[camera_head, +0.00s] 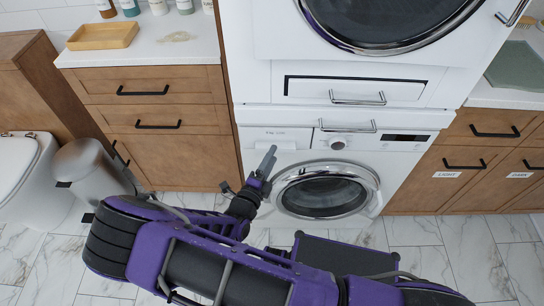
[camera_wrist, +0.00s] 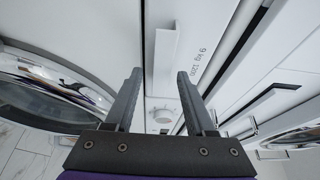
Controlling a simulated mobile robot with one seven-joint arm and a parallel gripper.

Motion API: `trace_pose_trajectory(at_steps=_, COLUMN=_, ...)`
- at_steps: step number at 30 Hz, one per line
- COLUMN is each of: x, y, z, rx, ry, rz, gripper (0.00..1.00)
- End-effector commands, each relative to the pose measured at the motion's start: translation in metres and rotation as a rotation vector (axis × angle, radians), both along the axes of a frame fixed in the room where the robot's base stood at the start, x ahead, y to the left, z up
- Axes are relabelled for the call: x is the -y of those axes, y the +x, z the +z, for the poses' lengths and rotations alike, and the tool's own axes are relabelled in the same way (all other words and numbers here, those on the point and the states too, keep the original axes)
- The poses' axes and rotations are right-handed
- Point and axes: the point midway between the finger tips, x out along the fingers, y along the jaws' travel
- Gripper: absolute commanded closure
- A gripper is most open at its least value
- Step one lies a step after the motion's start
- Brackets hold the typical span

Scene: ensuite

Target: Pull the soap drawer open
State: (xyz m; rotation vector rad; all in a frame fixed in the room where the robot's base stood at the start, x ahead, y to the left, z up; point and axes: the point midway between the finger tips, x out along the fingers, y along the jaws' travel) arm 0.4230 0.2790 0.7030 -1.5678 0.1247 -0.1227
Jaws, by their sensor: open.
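The soap drawer (camera_head: 279,133) is the white panel at the upper left of the lower washing machine (camera_head: 395,165), marked with small print. It looks shut, flush with the front. In the wrist view, its white projecting lip (camera_wrist: 165,60) stands just beyond my fingertips, roughly between their lines. My gripper (camera_head: 269,157) is in front of the drawer, below its print, and partly covers the lip in the head view. In the wrist view, my gripper (camera_wrist: 158,76) is open, with its two dark fingers apart and nothing between them. I cannot tell whether a finger touches the lip.
The round washer door (camera_head: 326,190) is just below and right of my gripper. A control knob (camera_head: 337,144) and a metal bar handle (camera_head: 346,127) are to the right. A second machine (camera_head: 370,73) stands above. Wooden drawers (camera_head: 150,100) flank the left; a bin (camera_head: 92,167) stands beyond.

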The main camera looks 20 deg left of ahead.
Motion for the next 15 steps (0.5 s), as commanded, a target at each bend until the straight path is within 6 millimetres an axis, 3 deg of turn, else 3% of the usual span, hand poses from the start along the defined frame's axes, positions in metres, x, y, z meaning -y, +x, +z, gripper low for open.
trace_pose_trajectory(at_steps=12, x=0.0012, y=0.0095, z=0.0005, rx=0.001, ry=0.001, rz=0.001, gripper=0.45)
trace_pose_trajectory(at_steps=15, x=0.0012, y=0.0094, z=0.0004, rx=0.001, ry=0.001, rz=0.001, gripper=0.63)
